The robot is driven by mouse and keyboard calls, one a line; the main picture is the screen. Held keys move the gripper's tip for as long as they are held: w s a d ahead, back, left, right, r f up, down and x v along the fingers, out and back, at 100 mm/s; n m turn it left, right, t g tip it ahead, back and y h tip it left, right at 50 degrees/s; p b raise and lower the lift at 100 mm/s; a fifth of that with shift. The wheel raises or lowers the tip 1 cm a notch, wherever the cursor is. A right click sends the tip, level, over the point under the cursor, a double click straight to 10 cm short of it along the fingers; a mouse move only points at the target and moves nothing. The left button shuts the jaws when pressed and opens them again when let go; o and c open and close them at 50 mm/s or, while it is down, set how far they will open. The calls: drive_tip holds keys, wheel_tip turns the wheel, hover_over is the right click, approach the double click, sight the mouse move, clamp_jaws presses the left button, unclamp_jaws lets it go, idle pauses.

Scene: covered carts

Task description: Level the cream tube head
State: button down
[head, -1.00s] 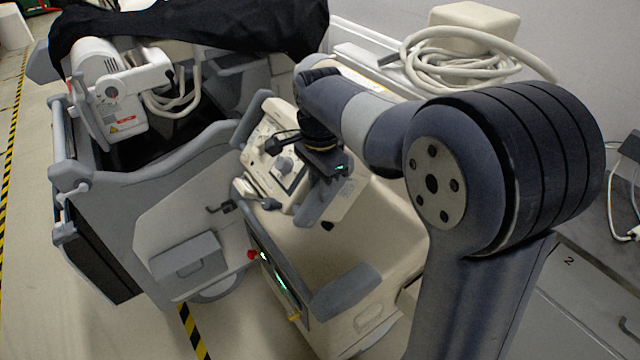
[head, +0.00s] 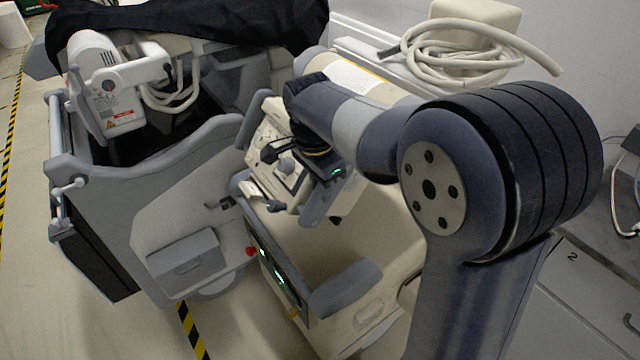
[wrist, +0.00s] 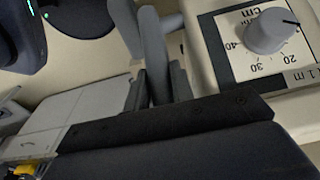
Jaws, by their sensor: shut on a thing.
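The cream tube head (head: 268,133) sits above the cream cart at the centre of the head view, its control face tilted. A grey round knob (head: 287,165) is on that face; in the wrist view the knob (wrist: 270,31) stands beside a cm scale. My gripper (head: 322,190) is at the right side of the tube head, and my wrist hides part of it. In the wrist view, my gripper (wrist: 158,88) has its dark fingers shut around a grey handle bar (wrist: 153,50) beside the scale. The grip itself is hidden in the head view.
A grey cart (head: 190,150) stands at the left with a white tube head (head: 103,80) partly under a black cover (head: 200,22). A coiled cream hose (head: 455,55) lies behind my arm. Open floor with striped tape (head: 190,325) shows at lower left.

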sight(321, 202)
drive_tip(key=w+d+f+t+h+b, duration=0.2)
drive_tip(key=f+h+b, duration=0.1)
drive_tip(key=f+b, duration=0.3)
drive_tip(key=w+d+f+t+h+b, duration=0.1)
drive_tip(key=d+f+t+h+b, duration=0.1)
drive_tip(key=f+b, duration=0.4)
drive_tip(key=shift+w+d+f+h+b, duration=0.4)
drive_tip(key=shift+d+b, duration=0.45)
drive_tip(key=shift+b, duration=1.25)
drive_tip(key=shift+r, duration=0.1)
drive_tip(key=c, duration=1.2)
unclamp_jaws()
drive_tip(key=shift+w, duration=0.1)
drive_tip(key=shift+r, duration=0.1)
drive_tip(key=v, duration=1)
drive_tip(key=shift+s+a+r+p, duration=0.2)
drive_tip(key=shift+a+r+p, duration=0.05)
drive_tip(key=shift+p, duration=0.1)
